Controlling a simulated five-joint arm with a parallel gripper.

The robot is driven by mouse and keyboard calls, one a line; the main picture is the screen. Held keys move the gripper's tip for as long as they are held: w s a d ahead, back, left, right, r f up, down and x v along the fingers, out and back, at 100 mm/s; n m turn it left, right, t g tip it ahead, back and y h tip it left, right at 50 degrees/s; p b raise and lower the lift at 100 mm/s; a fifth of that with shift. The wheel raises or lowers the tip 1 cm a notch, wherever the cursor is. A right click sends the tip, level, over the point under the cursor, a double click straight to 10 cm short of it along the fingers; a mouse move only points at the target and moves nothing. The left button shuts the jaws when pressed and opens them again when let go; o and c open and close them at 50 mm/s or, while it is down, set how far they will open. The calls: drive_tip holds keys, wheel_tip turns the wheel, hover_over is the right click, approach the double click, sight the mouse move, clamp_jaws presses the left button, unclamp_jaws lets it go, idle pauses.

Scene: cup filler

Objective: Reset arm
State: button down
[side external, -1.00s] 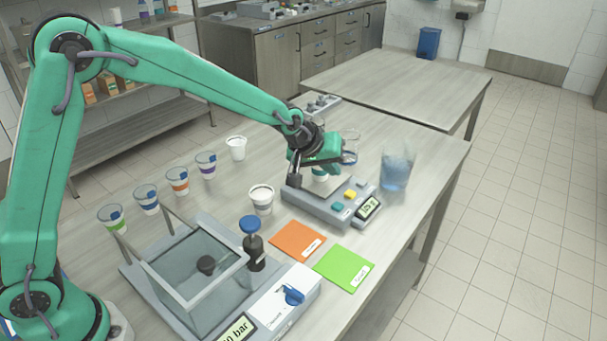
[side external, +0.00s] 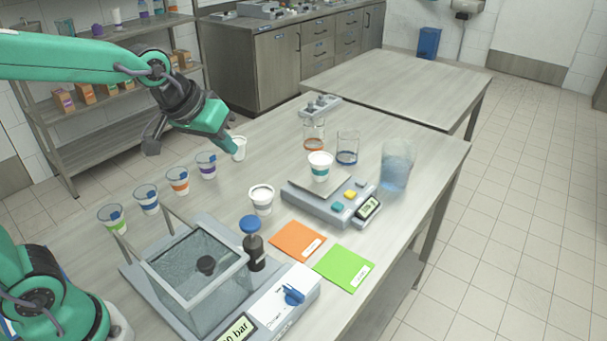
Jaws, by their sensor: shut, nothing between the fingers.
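My gripper (side external: 224,137) is shut and empty. It hangs in the air over the far left side of the table, and in the picture its tip overlaps the edge of a white cup (side external: 239,149). I cannot tell the gap between them. A white cup with a teal band (side external: 320,167) stands upright on the plate of the grey scale (side external: 345,215), well to the right of my gripper. The scale has coloured buttons and a small display.
Several cups with coloured bands (side external: 178,182) stand in a row at left. Another white cup (side external: 261,199), a dark bottle (side external: 253,250), a glass-walled chamber (side external: 195,265), glass beakers (side external: 347,148) and a large bluish container (side external: 396,166) stand on the table. Orange (side external: 297,240) and green mats (side external: 344,268) lie in front.

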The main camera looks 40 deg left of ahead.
drive_tip(key=s+a+m, duration=0.1)
drive_tip(key=s, duration=0.6)
drive_tip(key=s+a+f+m, duration=0.1)
drive_tip(key=s+a, duration=0.1)
drive_tip(key=s, duration=0.5)
drive_tip(key=shift+a+g+y, duration=0.25)
drive_tip(key=shift+g+y, duration=0.05)
drive_tip(key=shift+g, duration=0.1)
idle(1.6)
drive_tip(key=shift+c, duration=2.2)
unclamp_jaws()
